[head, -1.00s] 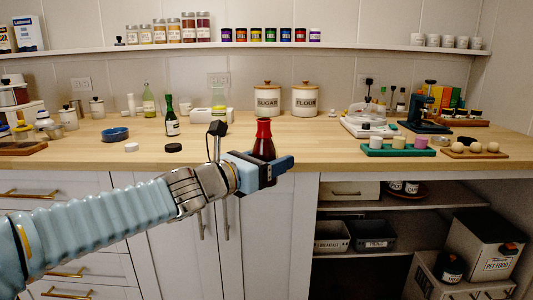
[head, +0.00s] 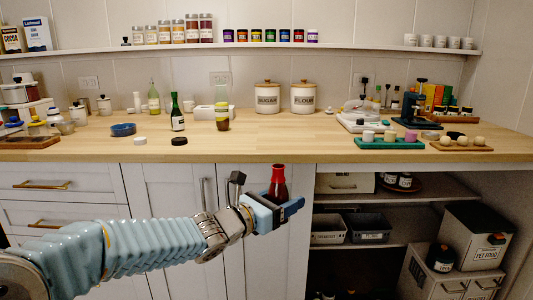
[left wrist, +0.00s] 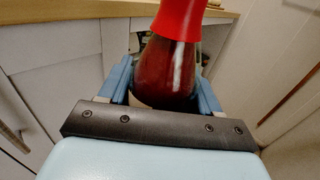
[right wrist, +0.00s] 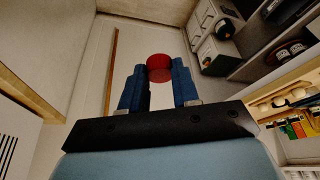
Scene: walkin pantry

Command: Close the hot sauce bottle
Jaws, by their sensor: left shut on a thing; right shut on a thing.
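The hot sauce bottle (head: 278,176) is dark red with a bright red neck. It stands roughly upright in my left gripper (head: 277,211), in front of the cabinet doors and below the counter edge. In the left wrist view the bottle body (left wrist: 168,72) is between the two blue fingers, and its top is cut off by the frame. In the right wrist view my right gripper (right wrist: 159,80) is shut on a small round red cap (right wrist: 160,67) at its fingertips. The right gripper does not show in the head view, and cap and bottle are apart.
The wooden counter (head: 270,142) lies behind the bottle. A dark green bottle (head: 177,114), a dark lid (head: 179,141) and a white lid (head: 140,141) stand on it. An open shelf with a grey bin (head: 369,228) is at the right. The space around the bottle is clear.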

